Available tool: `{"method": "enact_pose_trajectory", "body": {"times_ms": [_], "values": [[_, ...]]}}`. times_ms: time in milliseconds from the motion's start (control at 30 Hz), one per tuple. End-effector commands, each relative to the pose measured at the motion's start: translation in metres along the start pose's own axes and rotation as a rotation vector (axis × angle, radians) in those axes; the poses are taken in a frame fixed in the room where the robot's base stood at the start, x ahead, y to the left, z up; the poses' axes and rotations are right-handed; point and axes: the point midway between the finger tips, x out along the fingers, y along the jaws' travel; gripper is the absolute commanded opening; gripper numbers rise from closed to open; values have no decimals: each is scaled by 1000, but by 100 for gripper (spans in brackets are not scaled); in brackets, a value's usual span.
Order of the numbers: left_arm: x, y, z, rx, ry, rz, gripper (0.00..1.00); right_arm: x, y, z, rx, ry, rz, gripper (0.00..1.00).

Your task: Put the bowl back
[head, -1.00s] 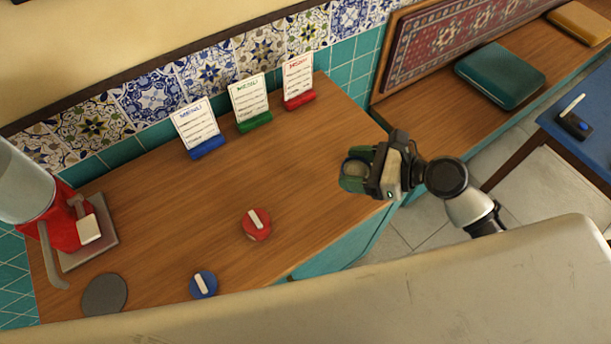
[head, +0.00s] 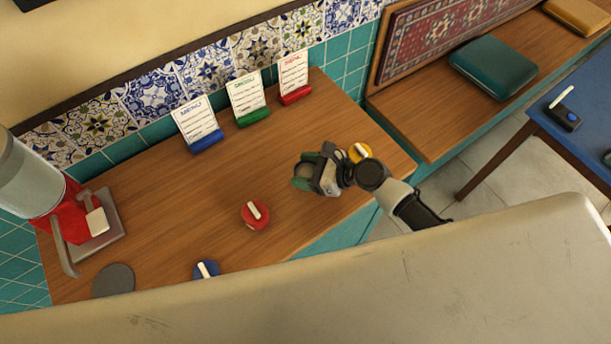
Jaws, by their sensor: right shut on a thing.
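My right gripper (head: 318,173) is over the counter's right part, right of the red knobbed disc. It is shut on a small dark green bowl (head: 303,184) with a pale inside. The fingers cover part of the bowl, and I cannot tell whether it touches the wood. My left gripper is not in view.
The counter (head: 190,225) carries blue, green and red menu stands at the back. A red disc (head: 255,214), a blue disc (head: 206,270), a yellow disc (head: 360,153) and a grey disc (head: 114,280) lie on it. A red-based samovar (head: 70,215) stands left.

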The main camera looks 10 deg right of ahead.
Motion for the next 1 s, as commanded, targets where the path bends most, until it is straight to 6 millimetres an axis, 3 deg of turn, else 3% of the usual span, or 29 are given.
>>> {"method": "enact_pose_trajectory", "body": {"times_ms": [200, 633, 667, 800, 1000], "values": [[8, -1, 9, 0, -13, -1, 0, 12, 1, -30, 3, 1, 1, 31], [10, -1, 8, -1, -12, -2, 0, 15, 1, -37, 1, 0, 1, 31], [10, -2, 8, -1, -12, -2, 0, 14, 1, -37, 2, 1, 1, 62], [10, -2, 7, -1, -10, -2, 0, 14, 1, -37, 1, 2, 1, 83], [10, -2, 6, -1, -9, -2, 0, 14, 1, -37, 1, 2, 1, 86]]}}
